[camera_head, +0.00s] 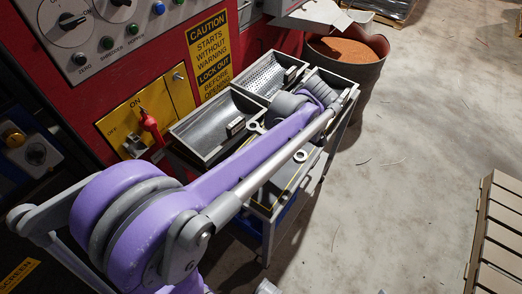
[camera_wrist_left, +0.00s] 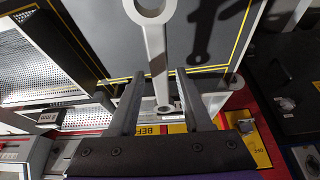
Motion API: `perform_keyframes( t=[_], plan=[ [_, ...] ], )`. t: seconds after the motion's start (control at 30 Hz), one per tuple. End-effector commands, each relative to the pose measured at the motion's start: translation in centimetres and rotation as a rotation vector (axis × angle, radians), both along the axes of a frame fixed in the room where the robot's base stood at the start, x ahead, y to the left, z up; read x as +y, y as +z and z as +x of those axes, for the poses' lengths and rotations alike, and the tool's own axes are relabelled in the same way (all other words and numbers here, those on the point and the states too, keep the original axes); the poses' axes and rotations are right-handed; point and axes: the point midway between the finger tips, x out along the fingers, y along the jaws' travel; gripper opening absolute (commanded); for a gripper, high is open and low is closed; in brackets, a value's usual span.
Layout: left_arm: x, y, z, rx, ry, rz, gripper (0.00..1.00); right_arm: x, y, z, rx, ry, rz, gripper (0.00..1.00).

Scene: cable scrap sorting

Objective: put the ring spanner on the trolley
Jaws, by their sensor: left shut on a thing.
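The ring spanner (camera_wrist_left: 155,45) is a pale grey bar with a ring at each end. In the left wrist view it lies between the fingers of my left gripper (camera_wrist_left: 158,76), which is shut on it. Its shadow falls apart from it on the dark, yellow-lined top of the trolley (camera_wrist_left: 95,22), so it is held above that surface. In the head view, the spanner's ring (camera_head: 300,156) shows beside my purple arm, which hides much of the trolley (camera_head: 268,212) and the gripper. My right gripper is in neither view.
A grey tray (camera_head: 192,150) and a perforated tray (camera_head: 262,78) stand beside the red control panel (camera_head: 80,95). A red switch handle (camera_head: 150,124) sticks out nearby. A drum of copper-coloured scrap (camera_head: 350,52) is behind. Floor to the right is clear up to a slatted pallet (camera_head: 496,235).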

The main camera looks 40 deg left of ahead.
Motion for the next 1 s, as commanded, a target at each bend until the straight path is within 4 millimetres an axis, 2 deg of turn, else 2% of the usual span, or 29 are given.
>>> perform_keyframes(
  t=[0.07, 0.13, 0.4, 0.57, 0.73, 0.83, 1.0],
  plan=[
    [0.4, 0.4, -0.2, 0.001, 0.048, 0.0, 0.0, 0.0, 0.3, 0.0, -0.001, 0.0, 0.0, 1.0],
    [0.5, -0.1, -0.3, 0.0, 0.071, 0.0, 0.0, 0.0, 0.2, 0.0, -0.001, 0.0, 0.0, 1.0],
    [0.5, -4.9, -0.4, 0.0, 0.078, -0.001, 0.0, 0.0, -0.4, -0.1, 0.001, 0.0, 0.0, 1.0],
    [0.5, -6.3, -0.4, -0.001, 0.078, -0.001, 0.0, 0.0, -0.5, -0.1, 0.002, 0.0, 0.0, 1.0],
    [0.5, -8.8, -0.4, 0.0, 0.077, -0.001, 0.0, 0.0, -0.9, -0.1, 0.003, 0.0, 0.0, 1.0],
    [0.5, -9.5, -0.4, 0.0, 0.077, -0.001, 0.0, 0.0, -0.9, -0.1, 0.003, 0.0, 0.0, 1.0],
    [0.5, -9.5, -0.4, -0.001, 0.076, -0.001, 0.0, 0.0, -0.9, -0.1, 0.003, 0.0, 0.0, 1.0]
  ],
)
